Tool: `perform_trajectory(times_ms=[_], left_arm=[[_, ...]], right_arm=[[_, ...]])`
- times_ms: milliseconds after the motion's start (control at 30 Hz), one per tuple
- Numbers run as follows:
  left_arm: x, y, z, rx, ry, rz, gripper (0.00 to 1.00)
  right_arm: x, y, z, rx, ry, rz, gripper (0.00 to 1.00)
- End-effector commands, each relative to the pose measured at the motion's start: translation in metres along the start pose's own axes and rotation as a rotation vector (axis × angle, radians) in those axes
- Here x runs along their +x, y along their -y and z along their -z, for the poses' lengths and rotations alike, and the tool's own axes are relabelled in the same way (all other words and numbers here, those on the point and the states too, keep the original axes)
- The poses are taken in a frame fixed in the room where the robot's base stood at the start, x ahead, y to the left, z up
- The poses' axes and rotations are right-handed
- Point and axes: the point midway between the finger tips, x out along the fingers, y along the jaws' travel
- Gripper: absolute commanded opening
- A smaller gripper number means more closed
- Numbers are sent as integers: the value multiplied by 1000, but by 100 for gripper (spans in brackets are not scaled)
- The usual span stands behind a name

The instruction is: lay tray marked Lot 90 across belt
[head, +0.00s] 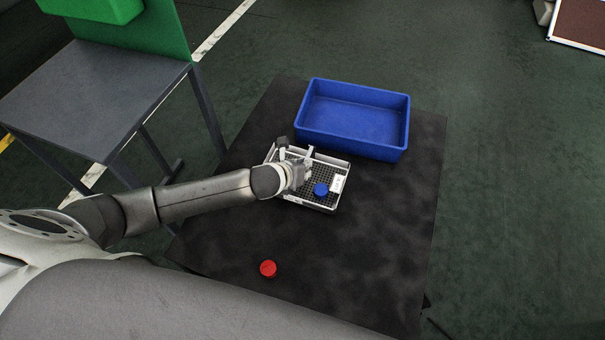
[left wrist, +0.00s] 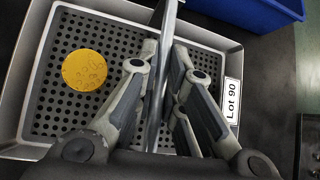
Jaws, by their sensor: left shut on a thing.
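The tray marked Lot 90 (head: 308,201) is pale grey with a perforated floor, on the dark table beside the blue bin. In the left wrist view the tray (left wrist: 32,85) has a white "Lot 90" label (left wrist: 232,101) on its right side. A metal handle bar (left wrist: 156,117) crosses over it. My left gripper (left wrist: 166,62) is shut on this bar, one finger each side; in the head view the gripper (head: 296,168) is over the tray. A yellow disc (left wrist: 84,70) and a blue disc (head: 321,189) lie in the tray. No belt is recognisable. My right gripper is out of view.
The blue bin (head: 353,145) stands behind the tray. A red disc (head: 268,268) lies near the table's front. The table (head: 388,240) is clear to the right. A grey stand with a green panel (head: 100,95) is at the left.

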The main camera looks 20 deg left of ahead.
Motion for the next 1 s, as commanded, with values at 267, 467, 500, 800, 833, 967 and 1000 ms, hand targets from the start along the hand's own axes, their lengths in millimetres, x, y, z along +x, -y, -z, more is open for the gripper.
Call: perform_trajectory(times_ms=[267, 467, 500, 800, 833, 967, 1000], left_arm=[[16, -4, 18, 0, -2, 2, 0], [16, -4, 19, 1, -2, 2, 0], [17, -4, 19, 1, -2, 2, 0], [18, -4, 22, 0, -6, 0, 32], [18, -5, 22, 0, -6, 0, 32], [18, -4, 22, 0, -6, 0, 32], [17, -4, 22, 0, -6, 0, 32]], right_arm=[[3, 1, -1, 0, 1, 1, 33], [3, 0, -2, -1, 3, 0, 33], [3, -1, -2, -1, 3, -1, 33], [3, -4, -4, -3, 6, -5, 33], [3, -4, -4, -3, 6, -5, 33], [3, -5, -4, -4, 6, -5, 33], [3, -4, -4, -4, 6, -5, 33]])
